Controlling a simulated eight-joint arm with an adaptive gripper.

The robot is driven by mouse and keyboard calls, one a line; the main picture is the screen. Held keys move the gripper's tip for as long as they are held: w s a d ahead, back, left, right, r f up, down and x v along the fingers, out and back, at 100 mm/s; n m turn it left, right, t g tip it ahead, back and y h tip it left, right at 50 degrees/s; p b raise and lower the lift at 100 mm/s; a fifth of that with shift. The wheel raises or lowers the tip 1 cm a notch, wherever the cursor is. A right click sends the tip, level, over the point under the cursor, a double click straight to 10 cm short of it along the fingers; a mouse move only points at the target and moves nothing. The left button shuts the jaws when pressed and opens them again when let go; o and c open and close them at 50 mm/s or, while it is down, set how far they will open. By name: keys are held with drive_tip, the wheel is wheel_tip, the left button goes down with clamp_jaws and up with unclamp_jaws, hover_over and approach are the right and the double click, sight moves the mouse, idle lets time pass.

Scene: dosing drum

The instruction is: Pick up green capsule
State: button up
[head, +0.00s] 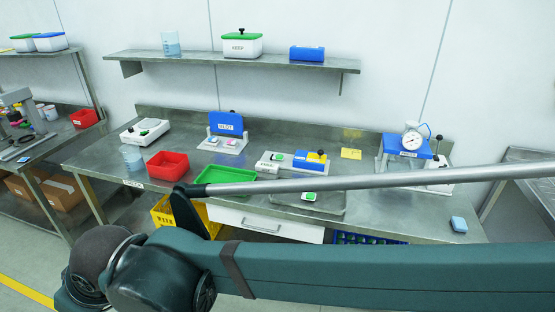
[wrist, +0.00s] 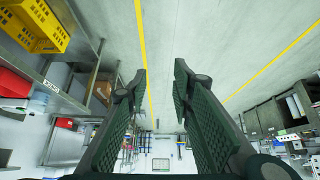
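I cannot pick out a green capsule for certain in either view. In the head view, a small green-topped white piece (head: 309,196) lies on the grey tray (head: 335,207) at the front of the bench, just below my arm's rod. My gripper (wrist: 161,82) shows in the wrist view with its two dark fingers spread apart and nothing between them. It faces the open floor and far wall, away from the bench top. The gripper cannot be made out in the head view, where my arm crosses the foreground and hides part of the bench front.
On the bench stand a red bin (head: 168,165), a green tray (head: 220,174), a blue-lidded device (head: 227,124) and a gauge press (head: 410,145). A shelf (head: 150,55) hangs above. A yellow crate (wrist: 36,24) shows at the wrist view's upper left. Open floor (wrist: 190,30) lies beyond the fingers.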

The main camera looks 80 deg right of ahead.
drive_tip(key=o, duration=0.5)
